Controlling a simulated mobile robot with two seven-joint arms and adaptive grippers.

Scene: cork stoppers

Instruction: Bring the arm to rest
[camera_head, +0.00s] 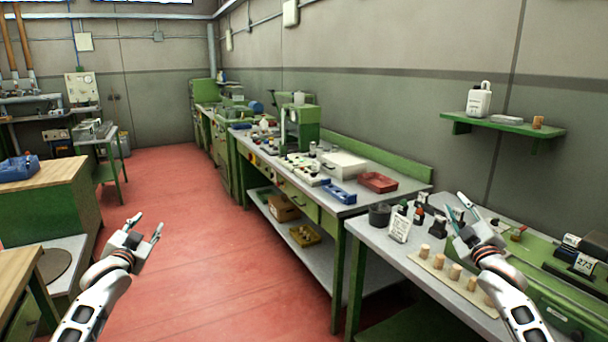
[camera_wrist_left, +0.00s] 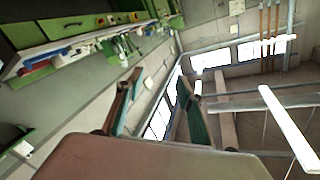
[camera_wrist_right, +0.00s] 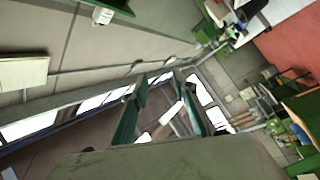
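My left gripper (camera_head: 146,226) is raised over the red floor at the left, its fingers apart and empty. In the left wrist view its two fingers (camera_wrist_left: 160,95) stand apart with nothing between them. My right gripper (camera_head: 459,207) is raised over the right bench, also open and empty. In the right wrist view its fingers (camera_wrist_right: 163,98) are apart, with only the far background between them. Several cork stoppers (camera_head: 455,271) stand on a tan strip (camera_head: 437,263) at the bench's front, beside and partly behind my right arm.
The right bench (camera_head: 375,238) also holds a dark cup (camera_head: 379,215), a white sign (camera_head: 400,228), small bottles and a green machine (camera_head: 565,285). A wall shelf (camera_head: 505,129) carries a white container (camera_head: 478,101) and a cork (camera_head: 537,122). The red floor (camera_head: 235,250) is clear.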

